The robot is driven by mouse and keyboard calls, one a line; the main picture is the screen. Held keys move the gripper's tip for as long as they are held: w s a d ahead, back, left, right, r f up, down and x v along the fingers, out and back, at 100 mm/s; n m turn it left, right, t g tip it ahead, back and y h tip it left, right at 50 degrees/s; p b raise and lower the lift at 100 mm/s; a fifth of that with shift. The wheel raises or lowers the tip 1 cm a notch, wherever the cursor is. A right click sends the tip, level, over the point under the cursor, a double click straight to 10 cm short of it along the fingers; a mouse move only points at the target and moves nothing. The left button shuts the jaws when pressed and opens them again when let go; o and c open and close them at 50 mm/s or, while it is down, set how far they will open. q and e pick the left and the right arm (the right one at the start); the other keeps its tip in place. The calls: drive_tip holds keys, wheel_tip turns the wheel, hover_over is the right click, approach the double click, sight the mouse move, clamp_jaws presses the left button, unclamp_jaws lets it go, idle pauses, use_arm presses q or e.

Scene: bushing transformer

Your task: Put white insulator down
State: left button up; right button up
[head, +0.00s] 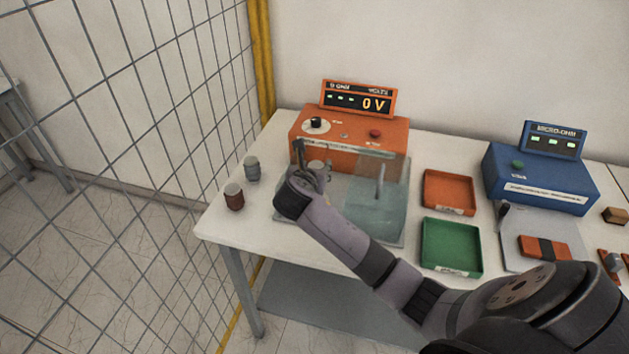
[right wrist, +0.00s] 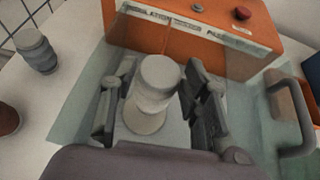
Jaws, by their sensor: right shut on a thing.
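The white insulator (right wrist: 150,98) is a pale ribbed cylinder standing upright between the fingers of my right gripper (right wrist: 160,112) in the right wrist view. In the head view the white insulator (head: 317,168) is partly hidden by my right gripper (head: 311,166). The gripper is shut on it, in front of the orange tester (head: 350,150). The insulator is over or on a pale plate of the tester fixture; I cannot tell whether its base touches. My left gripper is not in view.
A clear cover with a handle (head: 379,182) stands just right of the gripper. A grey insulator (head: 252,170) and a brown one (head: 234,197) stand at the table's left edge. An orange tray (head: 448,192), a green tray (head: 451,246) and a blue meter (head: 540,178) are to the right.

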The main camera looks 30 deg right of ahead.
drive_tip(key=shift+w+f, duration=0.1)
drive_tip(key=shift+f, duration=0.2)
wheel_tip(320, 180, down, 4)
drive_tip(key=shift+r, duration=0.2)
drive_tip(key=shift+f, duration=0.25)
drive_tip(key=shift+f, duration=0.15)
drive_tip(key=o, duration=1.4)
drive_tip(key=b+v, duration=0.1)
drive_tip(key=v, duration=1.1)
